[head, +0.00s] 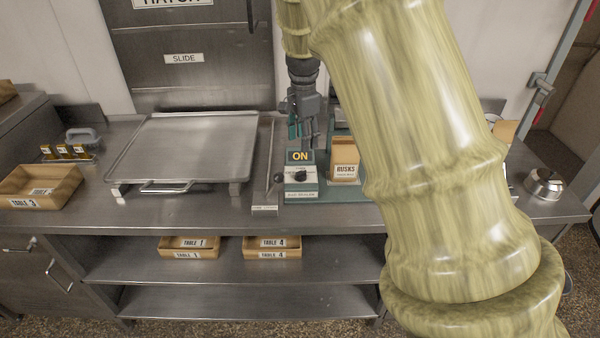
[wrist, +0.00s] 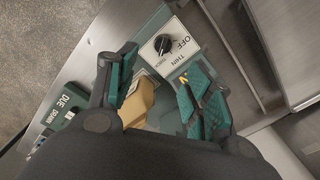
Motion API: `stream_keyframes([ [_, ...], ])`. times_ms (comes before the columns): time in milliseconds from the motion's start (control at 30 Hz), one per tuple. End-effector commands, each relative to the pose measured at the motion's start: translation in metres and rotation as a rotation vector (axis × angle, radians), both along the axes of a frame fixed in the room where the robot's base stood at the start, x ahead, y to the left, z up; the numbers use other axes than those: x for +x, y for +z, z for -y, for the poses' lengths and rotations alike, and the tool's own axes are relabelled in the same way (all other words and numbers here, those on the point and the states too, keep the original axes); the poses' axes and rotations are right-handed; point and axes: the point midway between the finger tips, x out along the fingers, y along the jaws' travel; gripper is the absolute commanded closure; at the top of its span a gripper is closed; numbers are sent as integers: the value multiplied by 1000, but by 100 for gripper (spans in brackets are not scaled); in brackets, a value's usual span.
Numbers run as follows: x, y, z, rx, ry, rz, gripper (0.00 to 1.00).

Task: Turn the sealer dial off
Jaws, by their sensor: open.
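The bag sealer (head: 301,190) is a teal unit with a pale front plate on the steel counter. Its sign reads ON in yellow. The black dial (head: 299,176) is on the front plate; in the wrist view the dial (wrist: 162,44) sits among the words OFF, THIN and THICK. I cannot tell which word its pointer faces. My gripper (head: 302,132) is above and behind the dial, pointing down. In the wrist view my gripper (wrist: 168,88) has its teal-padded fingers apart, with the dial beyond them, not between them. Part of the ON sign is hidden by a finger there.
A box marked RUSKS (head: 345,172) stands just right of the sealer. Wooden trays lie at the left and on the shelf. A round metal item (head: 543,184) sits at the right.

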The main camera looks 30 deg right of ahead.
Motion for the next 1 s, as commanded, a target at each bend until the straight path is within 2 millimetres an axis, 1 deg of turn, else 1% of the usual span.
stream_keyframes([
  [33,-1,-11,1,0,-2,0,49],
  [267,-4,-20,7,0,-10,0,49],
  [367,-6,-26,9,1,-13,-2,49],
  [467,-7,-39,10,1,-15,-4,49],
  [800,-7,-92,9,1,-13,-3,49],
  [1000,-6,-113,8,0,-12,-1,49],
])
